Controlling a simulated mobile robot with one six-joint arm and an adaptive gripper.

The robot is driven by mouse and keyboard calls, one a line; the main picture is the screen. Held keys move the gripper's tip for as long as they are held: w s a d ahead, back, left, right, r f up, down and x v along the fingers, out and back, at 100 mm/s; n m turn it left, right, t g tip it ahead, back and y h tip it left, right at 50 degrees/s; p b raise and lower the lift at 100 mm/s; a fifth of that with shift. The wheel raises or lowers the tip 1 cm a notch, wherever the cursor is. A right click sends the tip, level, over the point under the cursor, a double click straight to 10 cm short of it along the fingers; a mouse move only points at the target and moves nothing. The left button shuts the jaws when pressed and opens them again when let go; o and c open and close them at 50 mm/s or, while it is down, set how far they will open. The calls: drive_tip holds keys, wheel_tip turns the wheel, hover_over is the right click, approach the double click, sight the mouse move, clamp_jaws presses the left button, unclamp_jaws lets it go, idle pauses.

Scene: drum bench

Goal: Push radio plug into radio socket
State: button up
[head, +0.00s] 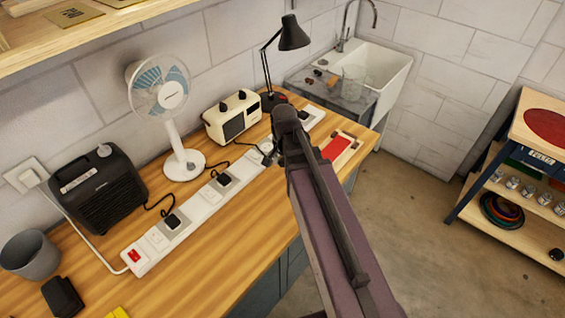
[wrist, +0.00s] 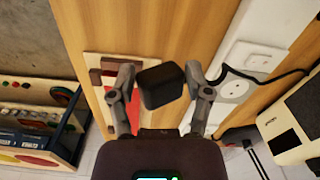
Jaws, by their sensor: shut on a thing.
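My gripper (wrist: 158,92) is shut on a black, blocky radio plug (wrist: 160,87), which sits between its two fingers in the wrist view. A black cord runs from near the right finger toward the cream radio (wrist: 298,122). The white power strip (wrist: 215,112) lies to the right of the plug, with a round empty socket (wrist: 235,88) showing; I cannot read a label on it. The plug appears over bare wood beside the strip; its height is unclear. In the head view my gripper (head: 270,150) is over the bench by the strip (head: 200,205), and my arm hides the plug.
The radio (head: 232,118), fan (head: 184,160) and black heater (head: 95,190) stand behind the strip. A desk lamp (head: 290,35) rises near the gripper. Two black plugs (head: 172,219) (head: 224,178) sit in the strip. A wooden tray with red (head: 340,147) lies right of my gripper.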

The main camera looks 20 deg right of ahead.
sight(262, 147)
drive_tip(key=shift+w, duration=0.1)
idle(0.4)
drive_tip(key=shift+w+a+f+t+y+b, duration=0.1)
drive_tip(key=shift+w+a+t+y+b, duration=0.45)
drive_tip(key=shift+w, duration=2)
drive_tip(key=shift+w+a+f+t+y+b, duration=0.1)
drive_tip(key=shift+w+a+t+y+b, duration=0.45)
drive_tip(key=shift+w, duration=1.95)
drive_tip(key=shift+w+a+t+y+b, duration=0.1)
drive_tip(key=shift+w+a+t+y, duration=0.5)
drive_tip(key=shift+w, duration=1.95)
drive_tip(key=shift+d, duration=0.25)
drive_tip(key=shift+s+m+t, duration=0.1)
drive_tip(key=shift+m+t, duration=0.2)
drive_tip(key=shift+s+d+f+m, duration=0.2)
drive_tip(key=shift+d+m, duration=0.05)
drive_tip(key=shift+m, duration=0.55)
drive_tip(key=shift+w+f+b, duration=0.1)
drive_tip(key=shift+f+b, duration=1.6)
drive_tip(key=shift+b, duration=0.2)
